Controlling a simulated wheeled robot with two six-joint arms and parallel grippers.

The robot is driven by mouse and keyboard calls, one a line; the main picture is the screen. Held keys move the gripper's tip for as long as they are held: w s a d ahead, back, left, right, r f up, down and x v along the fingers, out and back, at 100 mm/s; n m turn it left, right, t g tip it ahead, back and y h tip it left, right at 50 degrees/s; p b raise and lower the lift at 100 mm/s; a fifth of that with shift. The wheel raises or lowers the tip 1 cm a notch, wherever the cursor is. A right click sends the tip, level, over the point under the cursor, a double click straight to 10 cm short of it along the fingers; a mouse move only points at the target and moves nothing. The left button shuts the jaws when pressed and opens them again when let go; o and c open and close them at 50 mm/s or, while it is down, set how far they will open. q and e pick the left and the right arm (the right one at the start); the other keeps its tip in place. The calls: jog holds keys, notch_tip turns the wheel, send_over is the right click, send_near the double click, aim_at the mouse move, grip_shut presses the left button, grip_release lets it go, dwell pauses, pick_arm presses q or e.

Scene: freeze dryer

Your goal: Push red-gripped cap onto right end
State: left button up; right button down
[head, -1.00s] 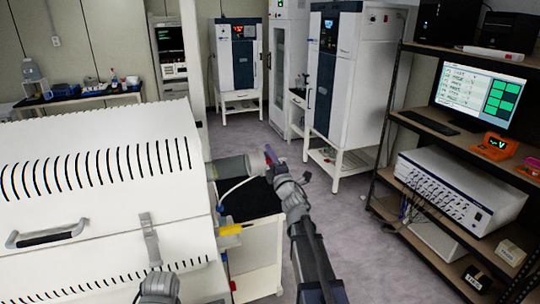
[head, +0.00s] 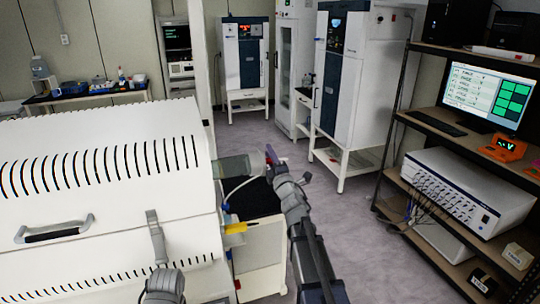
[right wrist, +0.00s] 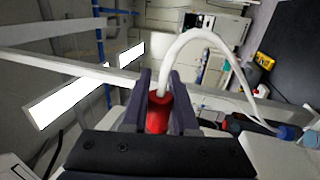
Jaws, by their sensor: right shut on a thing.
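A clear tube end (head: 234,166) sticks out of the right side of the white furnace-like box (head: 110,185). My right gripper (head: 275,160) is just right of this end, its arm coming up from below. It is shut on the red-gripped cap (head: 271,152), of which only a small red part shows in the head view. In the right wrist view the red grip (right wrist: 158,112) sits between the two dark fingers, with a white hose (right wrist: 205,36) arching from it. Whether the cap touches the tube is hard to tell.
A white stand with a black top (head: 254,199) is below the tube. A shelf unit with a monitor (head: 487,93) stands at the right. The floor (head: 345,215) between is clear.

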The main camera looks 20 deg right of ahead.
jog(key=shift+a, duration=0.2)
jog(key=shift+w+a, duration=0.1)
jog(key=shift+a, duration=1.15)
jog(key=c, duration=0.6)
grip_release()
jog(key=b+v, duration=0.2)
jog(key=v, duration=0.5)
jog(key=shift+a+f, duration=0.1)
dwell(0.6)
